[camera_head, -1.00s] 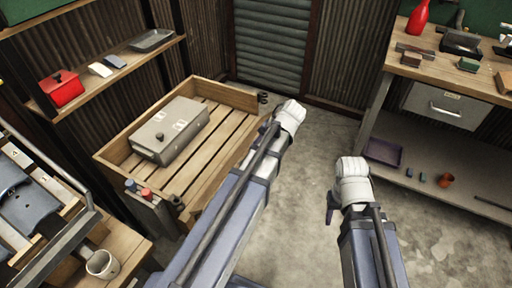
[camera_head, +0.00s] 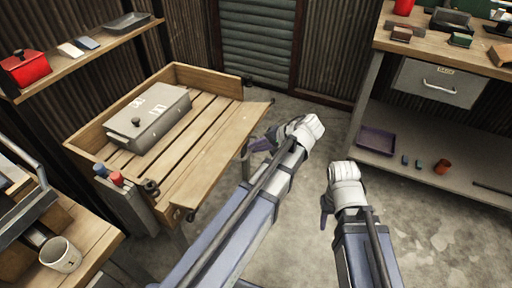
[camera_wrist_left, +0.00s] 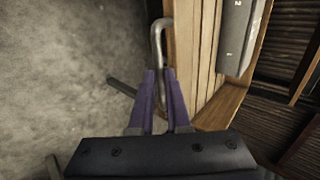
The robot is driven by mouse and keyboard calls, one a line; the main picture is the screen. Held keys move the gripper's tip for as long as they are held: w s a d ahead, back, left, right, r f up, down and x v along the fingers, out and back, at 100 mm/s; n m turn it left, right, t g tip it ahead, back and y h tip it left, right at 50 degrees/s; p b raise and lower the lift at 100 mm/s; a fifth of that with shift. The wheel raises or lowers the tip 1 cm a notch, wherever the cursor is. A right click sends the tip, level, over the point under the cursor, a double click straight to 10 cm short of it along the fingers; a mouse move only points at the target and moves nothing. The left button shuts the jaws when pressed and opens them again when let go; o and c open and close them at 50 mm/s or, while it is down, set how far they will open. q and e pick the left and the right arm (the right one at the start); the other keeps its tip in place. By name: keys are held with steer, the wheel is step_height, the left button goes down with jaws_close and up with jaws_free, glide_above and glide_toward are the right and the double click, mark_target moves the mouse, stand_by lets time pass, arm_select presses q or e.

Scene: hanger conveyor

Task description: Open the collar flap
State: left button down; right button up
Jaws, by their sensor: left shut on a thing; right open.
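A slatted wooden pallet with a wooden collar (camera_head: 205,78) stands left of center in the head view, with a grey case (camera_head: 148,118) lying on it. The flap on its right side (camera_head: 222,150) leans outward, with its broad inner face showing; its exact angle is hard to tell. My left gripper (camera_head: 262,145) is at the flap's outer edge. In the left wrist view, the left gripper (camera_wrist_left: 158,76) is shut on a bent metal handle (camera_wrist_left: 157,35) beside the wooden boards. My right gripper (camera_head: 326,210) hangs empty and open over the floor, away from the pallet.
Dark latches (camera_head: 151,187) sit at the collar corner. A bench with a white mug (camera_head: 60,254) is at lower left, and a shelf with a red box (camera_head: 25,68) is above. A workbench (camera_head: 440,50) stands at right. The concrete floor between is clear.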

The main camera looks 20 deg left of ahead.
arm_select(q)
steer(key=shift+d+f+b, duration=0.2)
steer(key=shift+f+b, duration=0.1)
steer(key=shift+f, duration=0.15)
steer(key=c, duration=0.9)
jaws_free()
steer(key=shift+d, duration=0.1)
steer(key=p+v, duration=0.5)
steer(key=v, duration=0.2)
steer(key=shift+s+d+r, duration=0.1)
steer(key=shift+d+r, duration=0.15)
steer(key=shift+r, duration=0.05)
steer(key=shift+f, duration=0.1)
